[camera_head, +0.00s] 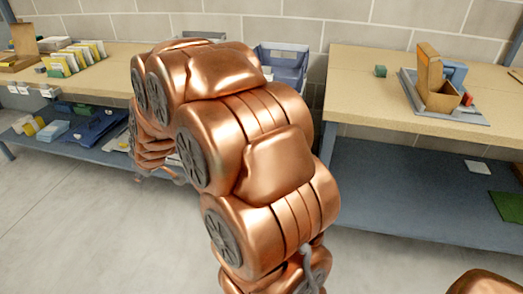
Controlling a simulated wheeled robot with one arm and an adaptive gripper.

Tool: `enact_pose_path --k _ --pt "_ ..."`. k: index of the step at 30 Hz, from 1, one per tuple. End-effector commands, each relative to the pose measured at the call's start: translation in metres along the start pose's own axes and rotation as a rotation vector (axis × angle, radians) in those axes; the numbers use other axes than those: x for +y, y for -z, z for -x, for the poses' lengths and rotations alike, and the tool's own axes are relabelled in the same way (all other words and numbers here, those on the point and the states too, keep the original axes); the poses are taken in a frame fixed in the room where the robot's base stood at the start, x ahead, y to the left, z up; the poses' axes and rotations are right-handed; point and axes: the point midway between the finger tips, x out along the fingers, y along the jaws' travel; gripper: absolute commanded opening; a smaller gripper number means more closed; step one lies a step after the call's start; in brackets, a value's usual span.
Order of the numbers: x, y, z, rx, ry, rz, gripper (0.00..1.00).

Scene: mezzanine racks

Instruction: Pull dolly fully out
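No dolly can be made out; my copper-coloured arm covers the middle of the view, including most of the gap between the two workbenches. A blue-grey crate (284,65) shows in that gap, against the block wall, partly behind my arm. What it stands on is hidden. The far end of my arm points down at the left bench's front, where only a small part of my gripper (160,174) shows. Its fingers are mostly hidden, so I cannot tell if it is open or touching anything.
The left workbench (105,80) holds cards and boxes, with blue items on its lower shelf. The right workbench (370,90) holds a grey tray (455,116) with an open cardboard box (436,90). Its blue lower shelf (390,185) is mostly bare. Grey floor (90,225) is clear at left.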

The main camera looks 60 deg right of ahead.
Motion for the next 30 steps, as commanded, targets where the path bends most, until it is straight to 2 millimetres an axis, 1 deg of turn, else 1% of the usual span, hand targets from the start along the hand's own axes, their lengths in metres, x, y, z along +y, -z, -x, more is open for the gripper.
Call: enact_pose_path --k 1,2,3,5,6,8,9,11,12,14,15,17,18,20,21,23,24,26,27,30 --pt "0.016 -0.008 -0.031 0.025 -0.044 0.011 0.51" --pt "0.027 -0.009 -0.043 0.042 -0.073 0.022 0.51" --pt "0.043 -0.010 -0.059 0.064 -0.115 0.037 0.51" --pt "0.068 -0.012 -0.079 0.095 -0.182 0.059 0.51" --pt "0.084 -0.016 -0.093 0.109 -0.227 0.075 0.51" --pt "0.110 -0.022 -0.113 0.128 -0.300 0.099 0.51" --pt "0.127 -0.028 -0.124 0.137 -0.351 0.115 0.51" --pt "0.152 -0.040 -0.142 0.143 -0.427 0.141 0.51" --pt "0.169 -0.048 -0.152 0.145 -0.480 0.159 0.51" --pt "0.194 -0.064 -0.167 0.138 -0.560 0.186 0.51" --pt "0.210 -0.075 -0.176 0.131 -0.614 0.206 0.51" --pt "0.235 -0.093 -0.187 0.115 -0.698 0.236 0.51" --pt "0.251 -0.106 -0.194 0.101 -0.756 0.257 0.51" --pt "0.273 -0.127 -0.202 0.073 -0.841 0.288 0.51" --pt "0.287 -0.144 -0.208 0.048 -0.894 0.310 0.51" --pt "0.306 -0.168 -0.214 0.008 -0.977 0.344 0.51" --pt "0.318 -0.186 -0.217 -0.025 -1.031 0.366 0.51" --pt "0.334 -0.211 -0.221 -0.075 -1.109 0.400 0.51" --pt "0.344 -0.227 -0.221 -0.109 -1.159 0.422 0.51" --pt "0.362 -0.263 -0.221 -0.195 -1.264 0.471 0.51"
